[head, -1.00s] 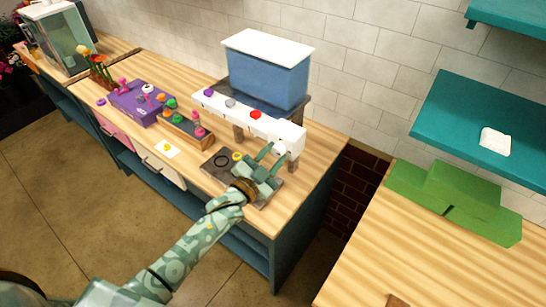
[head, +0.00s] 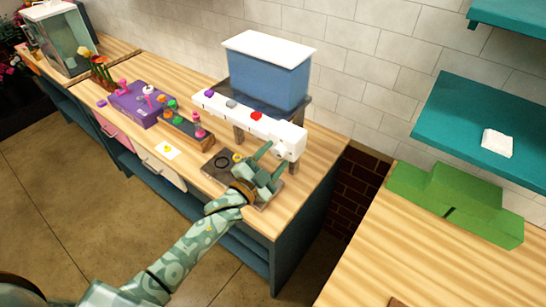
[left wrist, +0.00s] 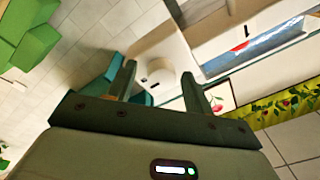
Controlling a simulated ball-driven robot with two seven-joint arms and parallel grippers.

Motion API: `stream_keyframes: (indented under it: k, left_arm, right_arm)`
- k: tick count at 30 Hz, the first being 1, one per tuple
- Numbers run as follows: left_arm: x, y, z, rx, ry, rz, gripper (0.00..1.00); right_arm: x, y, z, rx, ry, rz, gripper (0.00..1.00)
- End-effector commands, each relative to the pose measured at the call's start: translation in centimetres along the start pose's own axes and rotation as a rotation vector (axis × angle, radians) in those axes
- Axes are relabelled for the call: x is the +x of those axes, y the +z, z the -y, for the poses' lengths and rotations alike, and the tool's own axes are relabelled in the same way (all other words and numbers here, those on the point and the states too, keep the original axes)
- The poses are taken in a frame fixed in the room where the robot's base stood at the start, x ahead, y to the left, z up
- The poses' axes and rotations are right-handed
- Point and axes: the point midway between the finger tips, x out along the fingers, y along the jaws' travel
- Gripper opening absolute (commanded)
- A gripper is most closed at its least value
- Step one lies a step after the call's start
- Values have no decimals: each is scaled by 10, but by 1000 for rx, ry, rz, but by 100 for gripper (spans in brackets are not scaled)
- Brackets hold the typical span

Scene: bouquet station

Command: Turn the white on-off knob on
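The white on-off knob (head: 283,151) is on the front of the white panel (head: 236,117), at its right end below the blue tank. My left gripper (head: 275,156) is at the knob with its fingers pointing up toward it. In the left wrist view the knob (left wrist: 159,76) shows between the two open fingers of my left gripper (left wrist: 160,85), with a gap on each side. I cannot tell how deep the knob sits between the fingertips. My right gripper is not in view.
The blue tank (head: 268,76) with a white lid stands behind the panel. A dark plate (head: 220,166) lies on the counter below the panel. A purple box (head: 135,105) and a tray of coloured pegs (head: 186,128) stand to the left. Green blocks (head: 455,200) sit on the right counter.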

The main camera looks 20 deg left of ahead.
Motion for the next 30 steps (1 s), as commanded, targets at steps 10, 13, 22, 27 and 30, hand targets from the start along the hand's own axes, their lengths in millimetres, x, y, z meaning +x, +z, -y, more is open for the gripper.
stream_keyframes:
  k: [10,13,22,27,30]
  left_arm:
    - [-2,-1,2,-2,-4,-4,55]
    - [-14,0,1,-2,-3,-3,55]
    - [-92,1,-1,-2,0,-2,55]
    - [-132,1,-1,-1,-1,-1,55]
    - [-148,1,-1,-2,-1,-2,55]
  right_arm:
    - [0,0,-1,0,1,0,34]
    - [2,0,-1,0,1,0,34]
    - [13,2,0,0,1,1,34]
    - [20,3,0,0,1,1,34]
    - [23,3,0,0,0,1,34]
